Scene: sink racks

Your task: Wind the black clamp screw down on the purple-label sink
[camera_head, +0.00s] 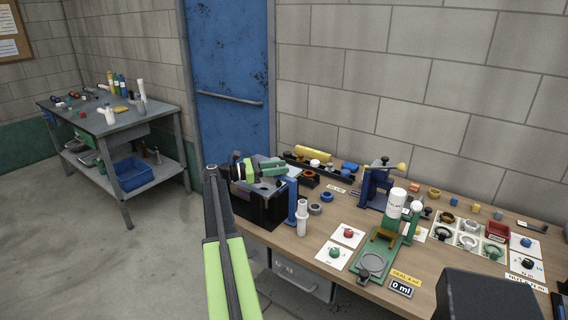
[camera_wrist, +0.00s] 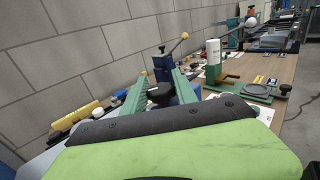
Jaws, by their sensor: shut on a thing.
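My gripper (camera_wrist: 160,88) has green fingers, one on each side of a black round knob (camera_wrist: 159,93), which I take to be the clamp screw. The gripper is shut on it. Blue metal shows just behind and below the knob. In the head view my gripper (camera_head: 274,168) points right above the left end of the bench, over a blue upright (camera_head: 297,199); the knob cannot be made out there. No purple label can be read in either view, so I cannot tell which sink this is. The screw's lower end is hidden.
A blue clamp frame (camera_head: 374,187) with a yellow-ball lever stands to the right. A green stand (camera_head: 375,258) holds a white bottle (camera_head: 396,204). A white tube (camera_head: 302,219) stands near the front edge. A yellow cylinder (camera_head: 313,154) lies against the wall.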

